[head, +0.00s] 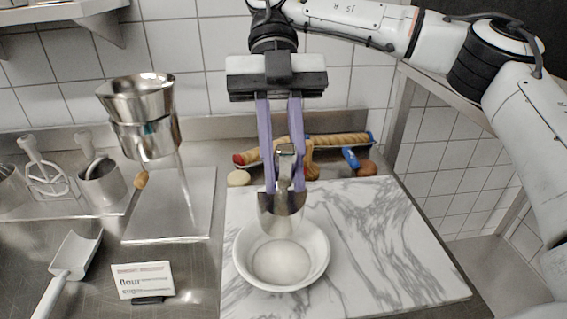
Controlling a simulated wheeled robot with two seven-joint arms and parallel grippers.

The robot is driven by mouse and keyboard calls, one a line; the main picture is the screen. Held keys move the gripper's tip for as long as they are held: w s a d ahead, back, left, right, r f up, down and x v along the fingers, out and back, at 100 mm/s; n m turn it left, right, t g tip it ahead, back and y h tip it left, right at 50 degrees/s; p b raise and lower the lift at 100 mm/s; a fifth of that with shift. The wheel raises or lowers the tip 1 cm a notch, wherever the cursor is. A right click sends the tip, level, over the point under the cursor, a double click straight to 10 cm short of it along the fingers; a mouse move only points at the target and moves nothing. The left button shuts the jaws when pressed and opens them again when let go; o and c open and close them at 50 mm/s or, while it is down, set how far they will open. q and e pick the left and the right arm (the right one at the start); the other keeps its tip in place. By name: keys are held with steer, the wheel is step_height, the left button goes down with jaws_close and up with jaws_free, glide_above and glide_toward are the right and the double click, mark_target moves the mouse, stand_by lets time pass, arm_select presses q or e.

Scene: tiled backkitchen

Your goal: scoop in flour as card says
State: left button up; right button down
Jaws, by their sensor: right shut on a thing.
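My right gripper (283,188) points down over the marble board, its two purple fingers shut on a metal scoop (281,215). The scoop hangs mouth down above the back part of a white bowl (239,262). A smooth pale round patch shows in the bowl; I cannot tell whether it is flour or the bare bottom. The scoop's inside is hidden. A small card (142,279) stands at the front left; its top line reads "flour", and a fainter line below looks like "sugar". My left gripper is out of view.
The bowl stands on a marble board (390,250), clear on its right. A rolling pin (335,140) and small items lie behind. At left are a steel hopper (150,138) on a stand, metal cups (103,185) with utensils, and a white-handled scoop (76,250).

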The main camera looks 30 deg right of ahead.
stand_by(0.3)
steer(key=shift+r+t+h, duration=0.4)
steer(key=shift+r+t, duration=0.5)
steer(key=shift+t, duration=0.1)
step_height(320, 180, up, 3)
steer(key=t+h+b, duration=0.1)
steer(key=t, duration=0.2)
steer(key=shift+r+t+h, duration=0.1)
steer(key=shift+t+h, duration=0.2)
steer(key=shift+t, duration=0.1)
steer(key=s+a+r+t+h+b, duration=0.2)
steer(key=s+t+b, duration=0.3)
steer(key=b, duration=0.1)
steer(key=shift+s+a+t+h, duration=0.2)
steer(key=shift+a+t+h, duration=0.05)
steer(key=shift+t+h, duration=0.05)
